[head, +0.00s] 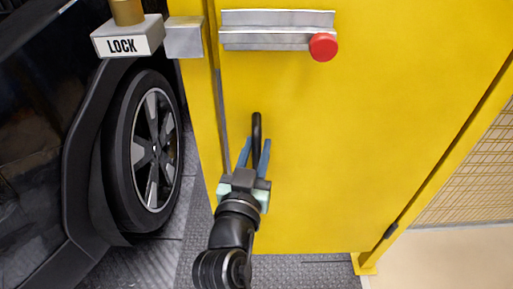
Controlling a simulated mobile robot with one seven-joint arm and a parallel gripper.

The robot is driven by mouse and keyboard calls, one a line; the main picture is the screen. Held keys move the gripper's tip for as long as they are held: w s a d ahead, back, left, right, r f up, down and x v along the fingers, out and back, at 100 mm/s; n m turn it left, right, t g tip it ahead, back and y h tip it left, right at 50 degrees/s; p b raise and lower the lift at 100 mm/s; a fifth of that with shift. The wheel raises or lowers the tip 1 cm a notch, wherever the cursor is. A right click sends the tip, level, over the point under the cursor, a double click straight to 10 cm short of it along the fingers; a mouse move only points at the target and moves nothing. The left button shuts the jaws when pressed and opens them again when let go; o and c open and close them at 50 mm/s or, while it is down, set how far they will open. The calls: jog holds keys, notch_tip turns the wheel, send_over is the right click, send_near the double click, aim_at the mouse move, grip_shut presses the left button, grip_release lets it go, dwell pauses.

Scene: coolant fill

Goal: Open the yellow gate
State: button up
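The yellow gate (370,140) fills the middle and right of the head view. It looks shut, with only a narrow dark gap beside the yellow post (198,110) on its left. A dark upright handle (257,128) is on the gate's lower left part. My gripper (254,148) is in front of the handle, its two blue fingers apart on either side of the handle's lower part. I cannot tell whether the fingers touch it. A silver bar latch (275,28) with a red knob (323,46) is near the top of the view.
A box marked LOCK (125,40) with a brass-coloured cylinder on top stands at the upper left beside a metal block (184,40). A dark vehicle with a wheel (150,150) is at the left. Mesh fencing (470,170) is at the right. Beige floor (440,255) shows lower right.

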grip_shut()
dwell(1.1)
